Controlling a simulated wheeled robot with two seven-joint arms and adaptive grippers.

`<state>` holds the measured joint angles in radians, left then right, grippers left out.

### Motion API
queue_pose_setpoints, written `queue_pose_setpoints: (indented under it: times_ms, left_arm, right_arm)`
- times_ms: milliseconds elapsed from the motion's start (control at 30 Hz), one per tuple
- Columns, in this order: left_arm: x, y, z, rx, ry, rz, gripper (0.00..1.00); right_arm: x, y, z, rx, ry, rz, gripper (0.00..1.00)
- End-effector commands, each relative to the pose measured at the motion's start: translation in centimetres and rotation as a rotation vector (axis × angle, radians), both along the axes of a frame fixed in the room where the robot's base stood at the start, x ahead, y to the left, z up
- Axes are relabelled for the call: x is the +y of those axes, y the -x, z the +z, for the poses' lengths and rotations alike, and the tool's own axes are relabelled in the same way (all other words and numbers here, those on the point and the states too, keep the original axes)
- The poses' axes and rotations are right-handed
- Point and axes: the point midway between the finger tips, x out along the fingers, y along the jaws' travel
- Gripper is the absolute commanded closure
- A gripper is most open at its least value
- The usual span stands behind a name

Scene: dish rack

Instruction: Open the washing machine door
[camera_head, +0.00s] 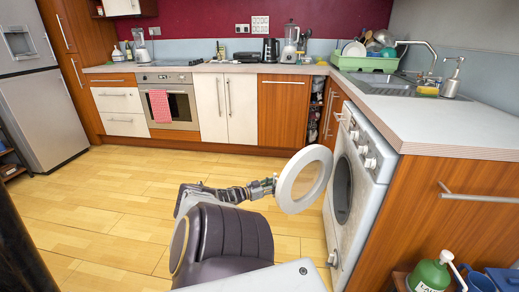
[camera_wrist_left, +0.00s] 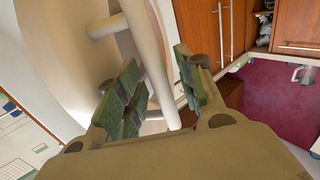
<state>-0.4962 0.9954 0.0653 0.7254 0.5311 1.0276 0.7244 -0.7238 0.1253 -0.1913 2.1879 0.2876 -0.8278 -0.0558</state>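The white washing machine (camera_head: 352,202) stands under the counter at the right. Its round white door (camera_head: 283,190) is swung open, well away from the dark drum opening (camera_head: 342,190). My left gripper (camera_head: 274,186) is at the door's left edge in the head view. In the left wrist view, a pale bar (camera_wrist_left: 152,62), seemingly the door's handle, runs between the green-padded fingers of my left gripper (camera_wrist_left: 160,88). The fingers are apart, with a gap visible beside the bar; contact with the left finger is unclear. My right gripper is not in view.
The counter (camera_head: 440,122) is above the machine. A wooden cabinet (camera_head: 440,215) adjoins it, with a green bottle (camera_head: 430,276) at the lower right. The wooden floor (camera_head: 115,205) left of the door is clear.

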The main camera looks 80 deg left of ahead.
Motion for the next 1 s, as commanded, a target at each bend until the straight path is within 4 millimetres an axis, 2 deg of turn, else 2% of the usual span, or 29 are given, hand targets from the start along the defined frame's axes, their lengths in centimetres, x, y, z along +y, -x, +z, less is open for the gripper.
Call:
queue_pose_setpoints:
  times_ms: [467,1000]
  left_arm:
    - [-0.5,2.6,-0.1,0.001,0.001,0.000,0.63]
    - [-1.2,6.6,-0.1,0.002,0.001,0.000,0.63]
  right_arm:
    - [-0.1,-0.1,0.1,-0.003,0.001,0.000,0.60]
    - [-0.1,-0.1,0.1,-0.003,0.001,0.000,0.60]
